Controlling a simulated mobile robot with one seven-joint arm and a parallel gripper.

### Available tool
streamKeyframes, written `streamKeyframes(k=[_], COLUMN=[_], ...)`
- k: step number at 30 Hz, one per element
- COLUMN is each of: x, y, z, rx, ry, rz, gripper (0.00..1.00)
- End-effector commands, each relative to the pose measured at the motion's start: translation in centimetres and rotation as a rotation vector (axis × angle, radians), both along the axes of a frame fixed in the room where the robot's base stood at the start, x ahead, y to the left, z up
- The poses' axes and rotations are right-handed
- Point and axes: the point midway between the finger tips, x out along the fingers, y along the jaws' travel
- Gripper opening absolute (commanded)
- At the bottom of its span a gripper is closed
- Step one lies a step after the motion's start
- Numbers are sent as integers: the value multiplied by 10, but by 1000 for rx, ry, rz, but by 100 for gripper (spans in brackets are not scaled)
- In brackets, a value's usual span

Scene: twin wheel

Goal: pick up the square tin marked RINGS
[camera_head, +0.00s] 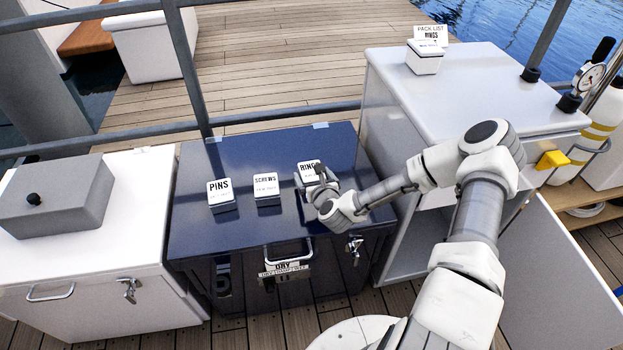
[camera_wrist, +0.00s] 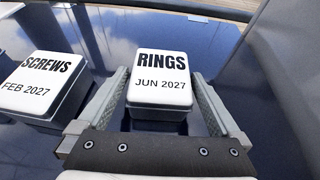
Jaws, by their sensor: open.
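The square white tin marked RINGS (camera_wrist: 160,82), with JUN 2027 below the name, sits on the dark blue chest lid (camera_head: 240,150). In the head view the RINGS tin (camera_head: 308,168) is the rightmost of three tins, and my arm partly hides it. My gripper (camera_wrist: 162,92) is open, with one finger on each side of the RINGS tin. The fingers look apart from its sides, though the gap is narrow. The gripper's tips are hard to make out in the head view.
The SCREWS tin (camera_wrist: 40,82) stands left of the RINGS tin, and the PINS tin (camera_head: 221,192) farther left. A white cabinet (camera_head: 470,75) rises close on the right, bearing another tin (camera_head: 425,60) and a PACK LIST card (camera_head: 431,31). A rail runs behind the chest.

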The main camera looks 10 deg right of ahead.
Motion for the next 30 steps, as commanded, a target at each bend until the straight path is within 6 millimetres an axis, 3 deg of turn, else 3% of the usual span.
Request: streamKeyframes(k=[4,12,26,30], x=[15,17,17,17], y=[0,0,0,0], z=[-7,-7,-7,-6], rx=[0,0,0,0], ry=[0,1,0,-1], rz=[-1,-1,-1,-1], gripper=[100,100,17,14])
